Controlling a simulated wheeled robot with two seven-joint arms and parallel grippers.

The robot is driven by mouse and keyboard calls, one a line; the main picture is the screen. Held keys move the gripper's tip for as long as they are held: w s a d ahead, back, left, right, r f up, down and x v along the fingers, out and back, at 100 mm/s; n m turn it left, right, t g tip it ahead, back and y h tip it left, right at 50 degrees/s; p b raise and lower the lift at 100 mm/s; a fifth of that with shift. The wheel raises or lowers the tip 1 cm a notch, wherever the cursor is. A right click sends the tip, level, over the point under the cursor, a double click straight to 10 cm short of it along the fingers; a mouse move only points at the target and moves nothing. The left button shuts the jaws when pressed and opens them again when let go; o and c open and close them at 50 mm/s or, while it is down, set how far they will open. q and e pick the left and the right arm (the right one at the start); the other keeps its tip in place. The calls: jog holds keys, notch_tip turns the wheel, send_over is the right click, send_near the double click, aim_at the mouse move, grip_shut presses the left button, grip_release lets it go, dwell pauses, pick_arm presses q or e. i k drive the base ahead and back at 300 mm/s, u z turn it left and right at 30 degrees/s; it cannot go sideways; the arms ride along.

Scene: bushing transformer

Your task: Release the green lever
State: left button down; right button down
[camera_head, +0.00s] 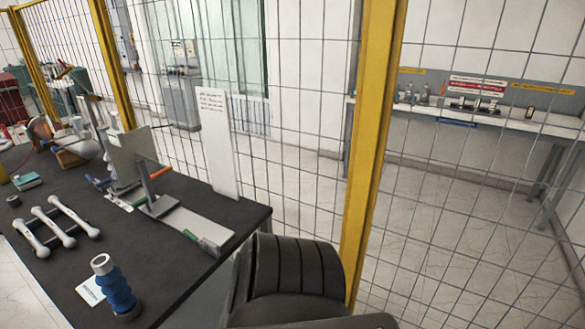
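The green lever (203,243) is a small green-handled piece at the near end of a flat pale base strip (188,222) on the dark table. An upright grey plate (133,157) stands at the far end of this strip. A red-handled piece (160,172) sticks out beside the plate, and a blue-handled piece (102,183) shows left of it. The green lever is small in this view, and I cannot tell its exact position. Neither of my grippers is visible, and no fingers are near the lever.
A blue ribbed bushing (113,288) stands at the table's (165,275) front edge. White rods (62,226) lie to its left. A white sign (215,140) stands behind the strip. A yellow-framed wire fence (372,140) runs behind the table. A dark rounded part of mine fills the lower middle.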

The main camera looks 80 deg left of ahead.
aim_at(203, 246)
jog(key=i, duration=0.45)
jog(key=u, duration=4.7)
jog(key=i, duration=0.5)
jog(key=z, duration=0.05)
